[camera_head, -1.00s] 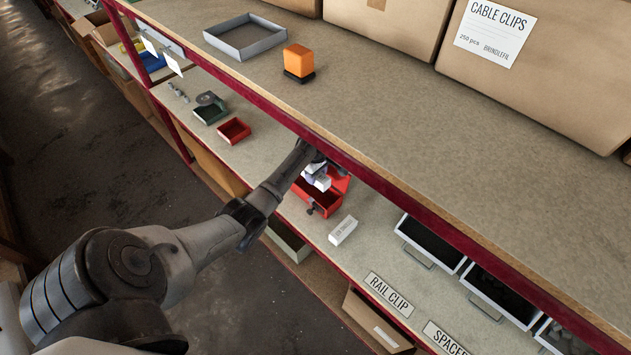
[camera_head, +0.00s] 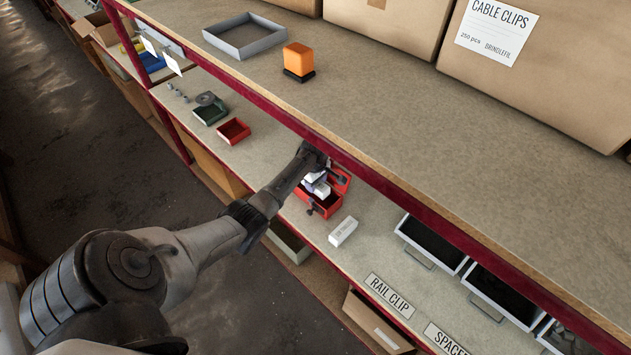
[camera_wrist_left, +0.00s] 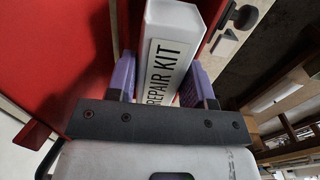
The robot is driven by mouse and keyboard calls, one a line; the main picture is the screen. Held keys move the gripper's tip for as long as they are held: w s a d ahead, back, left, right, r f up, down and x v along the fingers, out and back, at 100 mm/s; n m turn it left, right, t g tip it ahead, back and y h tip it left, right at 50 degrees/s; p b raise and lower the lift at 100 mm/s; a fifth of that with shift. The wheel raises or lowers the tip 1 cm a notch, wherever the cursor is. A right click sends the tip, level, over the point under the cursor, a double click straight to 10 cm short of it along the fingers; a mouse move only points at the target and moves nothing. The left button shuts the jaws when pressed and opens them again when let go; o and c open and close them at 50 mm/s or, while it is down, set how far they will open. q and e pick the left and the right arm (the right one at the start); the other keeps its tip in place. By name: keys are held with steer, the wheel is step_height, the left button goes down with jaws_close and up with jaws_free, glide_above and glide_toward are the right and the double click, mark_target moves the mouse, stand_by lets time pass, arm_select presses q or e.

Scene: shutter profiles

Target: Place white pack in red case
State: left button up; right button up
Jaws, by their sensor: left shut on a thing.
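The red case (camera_head: 329,207) stands open on the lower shelf, with its lid raised at the back. My left gripper (camera_head: 317,184) reaches under the upper shelf and is over the case. It is shut on a white pack (camera_head: 322,190). In the left wrist view the pack (camera_wrist_left: 170,55) reads "REPAIR KIT" and sits between the two purple fingers (camera_wrist_left: 160,85). Red case surfaces (camera_wrist_left: 50,50) show beside and behind it. Whether the pack touches the case floor cannot be told. My right gripper is not in view.
Another white box (camera_head: 343,231) lies on the lower shelf just right of the case. A small red tray (camera_head: 233,131) and a green tray (camera_head: 210,110) are to the left. Dark bins (camera_head: 431,241) stand to the right. The upper shelf's red edge (camera_head: 400,195) overhangs closely.

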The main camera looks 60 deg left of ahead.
arm_select(q)
steer(key=shift+f, duration=0.3)
steer(key=o, duration=1)
steer(key=shift+c, duration=0.2)
step_height(320, 180, up, 12)
steer(key=p, duration=0.2)
steer(key=s+d+f+m+t+y, duration=0.1)
steer(key=s+d+f+m, duration=0.2)
steer(key=s+d+m, duration=0.55)
steer(key=s+d+f+m+t+y, duration=0.1)
steer(key=s+d+f+m, duration=0.4)
steer(key=d, duration=0.7)
steer(key=s+d+r+m+h, duration=0.1)
steer(key=s+d+r+m, duration=0.2)
steer(key=s+d, duration=0.3)
steer(key=s+d+r+m+t+h, duration=0.1)
steer(key=s+d+r+m, duration=0.3)
steer(key=s+d+m, duration=0.2)
steer(key=shift+s+d+t, duration=0.3)
steer(key=shift+s+d, duration=0.15)
steer(key=shift+d, duration=0.3)
